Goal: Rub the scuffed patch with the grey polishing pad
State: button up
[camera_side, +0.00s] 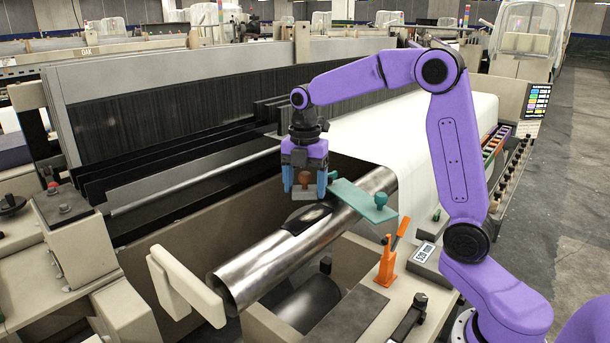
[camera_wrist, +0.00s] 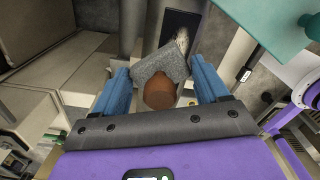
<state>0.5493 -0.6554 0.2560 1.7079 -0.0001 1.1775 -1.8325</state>
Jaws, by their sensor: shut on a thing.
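My gripper (camera_side: 304,188) points down behind the metal roller (camera_side: 262,265), with blue fingers on either side of the grey polishing pad (camera_side: 304,194). The pad has a brown rounded knob, and my gripper is shut on it. In the wrist view the pad (camera_wrist: 165,68) is a grey block in front of the knob (camera_wrist: 160,92). A dark patch (camera_side: 307,217) lies on top of the roller. In the wrist view, a pale scuffed area (camera_wrist: 183,40) shows on the dark patch, just beyond the pad's far corner. I cannot tell whether the pad touches the roller.
A teal plate with a knob (camera_side: 363,200) lies across the roller, right of my gripper. An orange toggle lever (camera_side: 390,262) and a small display box (camera_side: 428,258) stand at front right. A cream bracket (camera_side: 185,285) sits at the roller's near end. White cloth (camera_side: 400,130) spreads behind.

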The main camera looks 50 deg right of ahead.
aim_at(307, 172)
notch_tip(307, 172, down, 3)
jog(key=shift+f, duration=0.15)
jog(key=shift+s+f, duration=0.55)
jog(key=shift+c, duration=0.4)
jog(key=shift+s+f, duration=0.1)
jog(key=shift+s, duration=1.4)
jog(key=shift+w, duration=2.15)
jog(key=shift+s+d, duration=0.3)
jog(key=shift+s, duration=1.9)
jog(key=shift+w, duration=2.2)
jog(key=shift+s+r, duration=0.1)
jog(key=shift+r, duration=4.05)
